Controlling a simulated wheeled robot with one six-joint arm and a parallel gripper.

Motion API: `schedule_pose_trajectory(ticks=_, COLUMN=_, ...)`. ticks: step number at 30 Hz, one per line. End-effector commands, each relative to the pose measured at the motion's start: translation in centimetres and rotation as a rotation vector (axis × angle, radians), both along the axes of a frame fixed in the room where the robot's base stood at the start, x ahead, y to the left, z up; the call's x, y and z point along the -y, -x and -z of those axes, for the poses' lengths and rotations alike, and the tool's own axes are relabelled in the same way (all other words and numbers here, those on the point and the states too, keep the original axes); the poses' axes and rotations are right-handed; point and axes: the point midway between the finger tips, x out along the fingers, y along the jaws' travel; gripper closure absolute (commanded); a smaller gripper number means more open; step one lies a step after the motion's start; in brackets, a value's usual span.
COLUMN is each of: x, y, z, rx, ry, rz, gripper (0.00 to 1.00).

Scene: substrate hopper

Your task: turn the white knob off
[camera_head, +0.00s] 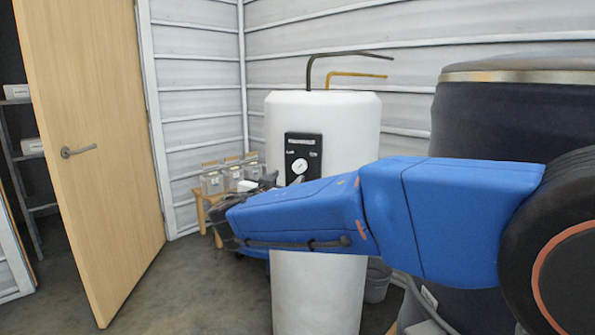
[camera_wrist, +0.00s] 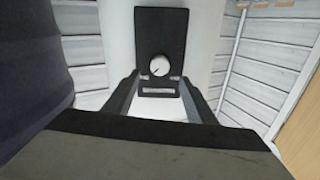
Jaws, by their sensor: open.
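The white knob (camera_head: 299,166) sits on a black control panel (camera_head: 303,148) on the front of a white cylindrical tank (camera_head: 345,120). In the wrist view the round white knob (camera_wrist: 160,65) shows on the black panel (camera_wrist: 160,35), with a small dark pointer mark on its face. My gripper (camera_wrist: 160,90) is open, its two fingers apart below and to either side of the knob, and nothing is between them. In the head view my blue arm reaches left across the tank, and the gripper end is partly hidden near the panel.
A wooden door (camera_head: 95,150) stands ajar at the left. A small wooden stand with clear containers (camera_head: 228,178) is by the back wall. A large dark barrel (camera_head: 490,110) stands at the right, and a grey bucket (camera_head: 377,282) is beside the tank.

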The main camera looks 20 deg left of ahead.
Motion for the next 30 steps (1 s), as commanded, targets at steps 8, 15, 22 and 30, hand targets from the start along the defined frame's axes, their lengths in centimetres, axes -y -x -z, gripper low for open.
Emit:
schedule_pose_trajectory(ticks=8, x=-0.1, y=-5.0, z=0.0, rx=0.000, ry=0.000, rz=0.002, gripper=0.49)
schedule_pose_trajectory(ticks=15, x=-0.3, y=-8.2, z=-0.1, rx=0.001, ry=0.000, rz=0.001, gripper=0.49)
schedule_pose_trajectory(ticks=22, x=-0.4, y=-9.2, z=0.0, rx=0.000, ry=0.000, rz=0.000, gripper=0.49)
schedule_pose_trajectory(ticks=30, x=-0.4, y=-9.3, z=0.0, rx=0.000, ry=0.000, rz=0.000, gripper=0.54)
